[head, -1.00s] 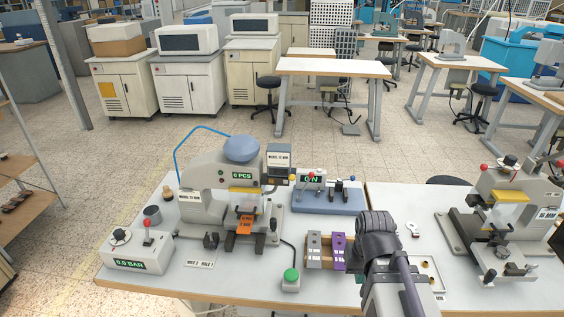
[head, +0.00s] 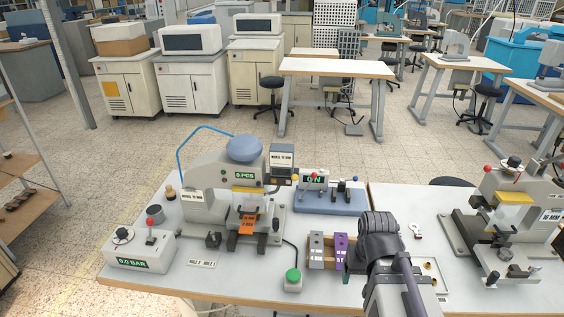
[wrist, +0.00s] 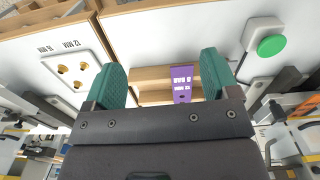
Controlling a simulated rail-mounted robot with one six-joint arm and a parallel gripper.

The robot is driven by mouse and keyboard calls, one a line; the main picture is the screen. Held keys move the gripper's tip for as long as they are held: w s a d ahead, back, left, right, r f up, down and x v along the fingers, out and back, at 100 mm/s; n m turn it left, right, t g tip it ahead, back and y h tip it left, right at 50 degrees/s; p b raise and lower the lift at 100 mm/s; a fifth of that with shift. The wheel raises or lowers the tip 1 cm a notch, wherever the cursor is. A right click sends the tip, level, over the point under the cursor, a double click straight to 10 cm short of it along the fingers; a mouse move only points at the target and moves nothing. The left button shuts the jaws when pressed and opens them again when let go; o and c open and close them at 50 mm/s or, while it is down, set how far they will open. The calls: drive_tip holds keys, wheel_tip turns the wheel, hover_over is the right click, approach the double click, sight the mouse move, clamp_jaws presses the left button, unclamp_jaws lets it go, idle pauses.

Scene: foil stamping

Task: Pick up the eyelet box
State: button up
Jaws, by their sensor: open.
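A grey box (head: 316,246) and a purple box (head: 340,247) with white lettering stand side by side in a wooden rack (head: 328,267). The lettering is too small to tell which one is the eyelet box. In the wrist view the purple box (wrist: 183,80) shows between the fingers, nearer the right one, with bare wooden rack (wrist: 150,82) to its left. The grey box is not seen there. My gripper (wrist: 163,64) is open and empty, its two green fingers apart on either side of the rack. In the head view my arm hides most of it.
A stamping press (head: 235,190) stands left of the rack, and a green button (head: 293,275) sits just left in front of it. A plate with brass holes (wrist: 73,70) lies beside the rack. A second press (head: 505,215) stands at right.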

wheel_tip(320, 180, up, 8)
drive_tip(key=w+a+p, duration=0.2)
drive_tip(key=p, duration=0.6)
wheel_tip(320, 180, up, 19)
drive_tip(key=n+y+p, duration=0.4)
drive_tip(key=n+p, duration=1.2)
drive_tip(key=p, duration=0.2)
hover_over(284, 147)
drive_tip(key=d, duration=0.3)
drive_tip(key=shift+f, duration=0.2)
drive_tip(key=shift+n+y, duration=0.3)
drive_tip(key=shift+n, duration=0.5)
drive_tip(key=b+x, duration=0.1)
drive_tip(key=b, duration=0.1)
drive_tip(key=b+x, duration=0.4)
drive_tip(key=shift+s+d+f, duration=0.15)
drive_tip(key=shift+d+f, duration=0.05)
drive_tip(key=shift+f, duration=0.1)
drive_tip(key=shift+a+f, duration=0.15)
drive_tip(key=shift+a, duration=0.05)
drive_tip(key=b+x, duration=0.5)
drive_tip(key=shift+d+f, duration=0.2)
drive_tip(key=shift+r, duration=0.3)
drive_tip(key=shift+c, duration=0.3)
drive_tip(key=c, duration=1.1)
